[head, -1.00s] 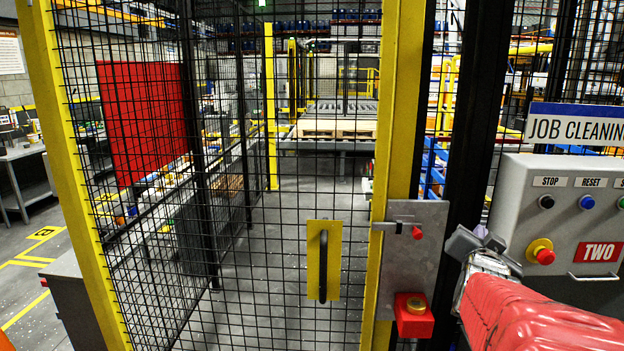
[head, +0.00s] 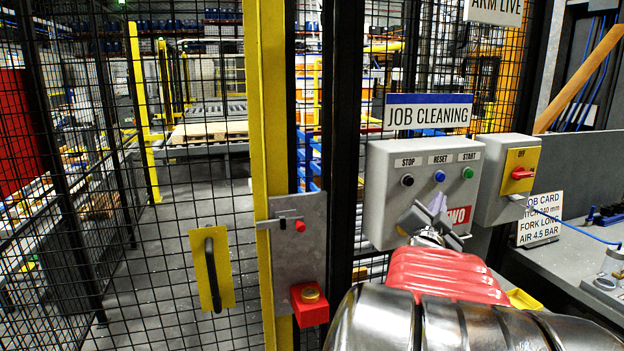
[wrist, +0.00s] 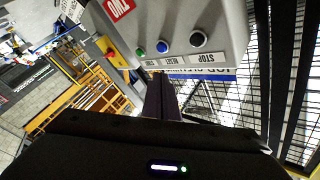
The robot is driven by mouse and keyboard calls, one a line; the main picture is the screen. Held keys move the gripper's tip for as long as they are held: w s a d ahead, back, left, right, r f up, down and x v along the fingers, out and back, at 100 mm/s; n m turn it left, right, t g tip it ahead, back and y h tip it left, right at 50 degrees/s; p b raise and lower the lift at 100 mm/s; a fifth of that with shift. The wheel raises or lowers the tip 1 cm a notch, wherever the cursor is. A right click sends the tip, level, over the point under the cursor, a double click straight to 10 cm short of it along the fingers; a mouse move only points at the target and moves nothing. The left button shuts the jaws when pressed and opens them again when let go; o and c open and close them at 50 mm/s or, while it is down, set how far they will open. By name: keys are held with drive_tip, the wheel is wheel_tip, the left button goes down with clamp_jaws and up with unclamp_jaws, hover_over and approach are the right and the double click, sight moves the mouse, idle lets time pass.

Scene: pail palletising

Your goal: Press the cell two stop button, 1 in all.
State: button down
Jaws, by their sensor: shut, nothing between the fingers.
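The grey control box (head: 385,225) marked TWO hangs on the fence under a JOB CLEANING sign. Its black stop button (head: 407,180) sits at the left of the top row, under the STOP label. It also shows in the wrist view as a dark button with a pale ring (wrist: 198,39). My gripper (head: 436,204) is shut and empty, in front of the box, lower and to the right of the stop button in the head view. In the wrist view my closed fingers (wrist: 160,85) point at the label row, apart from the stop button. The gripper hides the box's lower middle.
A blue reset button (head: 439,176) and green start button (head: 467,173) share the row. A red switch on a yellow plate (head: 520,172) is to the right. A gate latch plate (head: 298,240) with a red box (head: 309,304) stands left. A bench (head: 565,270) is at right.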

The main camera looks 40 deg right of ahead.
drive_tip(key=w+d, duration=0.4)
drive_tip(key=w, duration=0.3)
drive_tip(key=shift+w, duration=0.35)
drive_tip(key=shift+w, duration=0.1)
idle(1.9)
drive_tip(key=shift+w+d, duration=0.2)
drive_tip(key=shift+w, duration=0.05)
drive_tip(key=shift+w+d, duration=0.15)
drive_tip(key=shift+w, duration=0.3)
idle(1.1)
drive_tip(key=shift+s, duration=0.15)
drive_tip(key=shift+s+a, duration=0.4)
drive_tip(key=shift+s, duration=0.3)
drive_tip(key=shift+s+a, duration=0.4)
drive_tip(key=shift+s, duration=0.35)
drive_tip(key=shift+s+a, duration=0.35)
drive_tip(key=shift+s, duration=0.4)
drive_tip(key=shift+s+a, duration=0.4)
drive_tip(key=shift+s, duration=0.35)
